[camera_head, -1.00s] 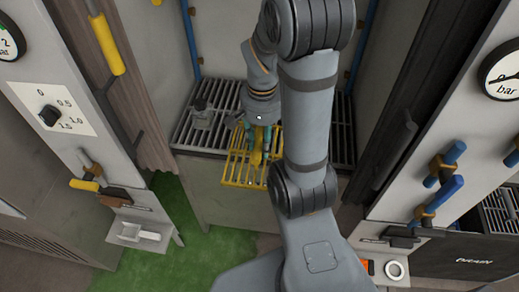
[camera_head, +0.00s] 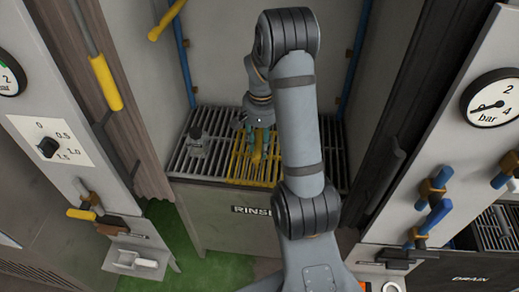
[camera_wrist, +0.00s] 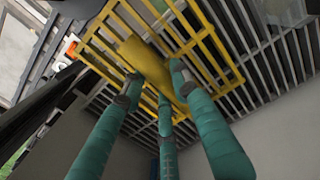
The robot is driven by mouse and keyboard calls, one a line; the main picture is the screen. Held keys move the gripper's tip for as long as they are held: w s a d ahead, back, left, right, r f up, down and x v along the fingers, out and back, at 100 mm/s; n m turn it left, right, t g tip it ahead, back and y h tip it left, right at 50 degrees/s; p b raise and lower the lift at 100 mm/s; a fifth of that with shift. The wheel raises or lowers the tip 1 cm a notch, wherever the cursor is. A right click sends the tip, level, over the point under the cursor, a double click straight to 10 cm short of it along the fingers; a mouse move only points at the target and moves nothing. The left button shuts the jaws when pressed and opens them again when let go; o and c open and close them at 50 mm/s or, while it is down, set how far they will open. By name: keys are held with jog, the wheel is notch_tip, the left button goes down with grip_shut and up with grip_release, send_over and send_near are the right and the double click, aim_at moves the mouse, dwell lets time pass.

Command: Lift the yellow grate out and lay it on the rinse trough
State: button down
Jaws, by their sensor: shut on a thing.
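The yellow grate (camera_head: 240,165) is over the right-middle part of the rinse trough, whose dark slatted top (camera_head: 185,160) and lettered front (camera_head: 215,222) show. My gripper (camera_head: 257,143) is above the grate, with its teal fingers closed around the grate's raised yellow grip. In the wrist view, the fingers (camera_wrist: 160,90) surround the yellow grip (camera_wrist: 145,62), and the grate's bars (camera_wrist: 205,45) lie in front of the trough's grey slats. I cannot tell whether the grate touches the slats. My arm hides part of the trough's right side.
Walls and blue pipes (camera_head: 187,70) enclose the trough. A panel with levers (camera_head: 433,205) and a gauge (camera_head: 492,98) is at right; a dial panel (camera_head: 50,145) is at left.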

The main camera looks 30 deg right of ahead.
jog(key=w+d+p, duration=0.1)
jog(key=w+d, duration=0.1)
jog(key=w, duration=0.1)
jog(key=w+d+f+p, duration=0.1)
jog(key=w+d+p, duration=0.1)
jog(key=w, duration=0.1)
jog(key=w+d+f+p, duration=0.1)
jog(key=w+d, duration=0.1)
jog(key=w, duration=0.1)
jog(key=shift+w, duration=0.1)
notch_tip(320, 180, down, 3)
jog(key=b, duration=0.2)
jog(key=shift+w+f+b, duration=0.1)
jog(key=shift+f+b, duration=0.1)
jog(key=shift+b, duration=0.1)
jog(key=shift+f+b, duration=0.95)
jog(key=shift+f, duration=0.15)
jog(key=c, duration=1.3)
grip_release()
jog(key=shift+o, duration=0.2)
notch_tip(320, 180, up, 12)
jog(key=shift+r, duration=0.1)
